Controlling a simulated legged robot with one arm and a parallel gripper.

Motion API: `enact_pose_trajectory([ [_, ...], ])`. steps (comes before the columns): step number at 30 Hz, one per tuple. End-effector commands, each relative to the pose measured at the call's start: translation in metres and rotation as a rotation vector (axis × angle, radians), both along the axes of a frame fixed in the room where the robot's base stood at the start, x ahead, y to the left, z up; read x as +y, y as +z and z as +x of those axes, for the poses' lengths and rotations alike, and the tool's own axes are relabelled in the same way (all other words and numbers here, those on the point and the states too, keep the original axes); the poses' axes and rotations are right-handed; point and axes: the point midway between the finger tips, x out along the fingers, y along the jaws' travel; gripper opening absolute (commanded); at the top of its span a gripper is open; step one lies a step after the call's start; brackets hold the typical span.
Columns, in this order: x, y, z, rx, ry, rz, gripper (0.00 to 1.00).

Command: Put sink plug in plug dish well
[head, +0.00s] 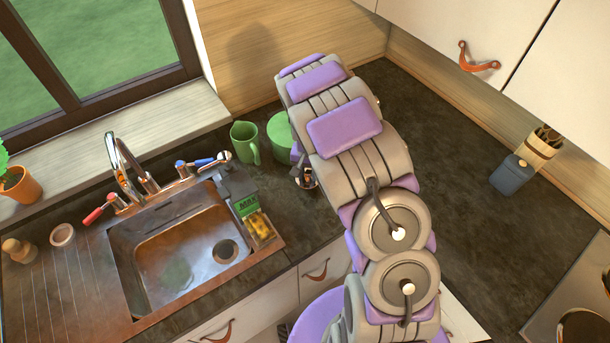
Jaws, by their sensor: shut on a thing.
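My gripper (303,177) shows only in part at the left edge of my arm, over the counter to the right of the sink. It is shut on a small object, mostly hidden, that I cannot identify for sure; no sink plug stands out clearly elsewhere. A small round pinkish dish (62,235) with a pale rim sits on the drainboard left of the sink, well apart from my gripper. It may be the plug dish; its well is too small to make out.
The sink (187,260) has a dark drain (226,250) and a tap (125,165) behind it. A caddy with a green packet (247,206) stands at its right edge. A green mug (245,142) and green container (280,137) stand behind. A brush (18,250) lies at left. Counter right of my arm is mostly clear.

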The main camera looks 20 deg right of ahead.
Motion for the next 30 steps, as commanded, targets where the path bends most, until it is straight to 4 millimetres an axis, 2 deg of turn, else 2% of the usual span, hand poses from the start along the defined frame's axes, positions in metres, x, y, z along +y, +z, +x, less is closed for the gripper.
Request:
enact_pose_trajectory([
  [3, 0.003, -0.015, 0.000, -0.002, -0.001, -0.003, 0.00],
  [14, 0.014, -0.018, 0.000, -0.003, 0.002, -0.014, 0.00],
  [15, 0.012, -0.018, 0.001, -0.003, 0.001, -0.013, 0.36],
  [23, 0.002, -0.018, 0.001, -0.002, 0.000, -0.002, 0.60],
  [30, 0.008, -0.018, 0.001, -0.003, 0.000, -0.008, 0.60],
])
